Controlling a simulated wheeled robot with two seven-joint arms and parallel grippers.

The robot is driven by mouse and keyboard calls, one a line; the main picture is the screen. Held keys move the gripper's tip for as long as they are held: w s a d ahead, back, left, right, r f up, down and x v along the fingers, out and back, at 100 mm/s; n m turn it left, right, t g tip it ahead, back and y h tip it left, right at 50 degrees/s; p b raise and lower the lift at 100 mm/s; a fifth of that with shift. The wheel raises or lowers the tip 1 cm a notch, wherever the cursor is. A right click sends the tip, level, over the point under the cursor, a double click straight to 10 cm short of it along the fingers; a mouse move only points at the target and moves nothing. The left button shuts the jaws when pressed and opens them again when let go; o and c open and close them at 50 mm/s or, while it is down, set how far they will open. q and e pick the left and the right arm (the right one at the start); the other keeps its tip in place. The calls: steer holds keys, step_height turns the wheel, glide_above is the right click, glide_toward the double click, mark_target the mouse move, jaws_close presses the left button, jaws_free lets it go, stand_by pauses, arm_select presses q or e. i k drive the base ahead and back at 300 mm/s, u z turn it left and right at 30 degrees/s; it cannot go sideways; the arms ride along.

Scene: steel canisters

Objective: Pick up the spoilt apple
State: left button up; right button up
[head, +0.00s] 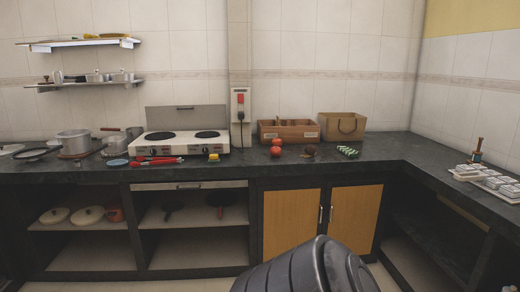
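A dark brown round object (310,150), which looks like the spoilt apple, lies on the dark counter (230,165) in front of the wooden crate. It is small in the picture, so its surface detail cannot be made out. Two bright red round fruits (276,147) are just to its left, one behind the other. Neither of my grippers shows in the head view, and nothing is seen touching the dark object.
Green-and-white items (347,152) lie to the right. A two-plate stove (181,140) and pots (74,142) are left. White containers (492,182) stand far right. A large dark ribbed shape fills the bottom middle.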

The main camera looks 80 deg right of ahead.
mark_target(310, 151)
steer(key=z, duration=0.05)
steer(key=i, duration=0.55)
steer(key=z, duration=3.15)
steer(key=i, duration=3.25)
steer(key=u, duration=1.25)
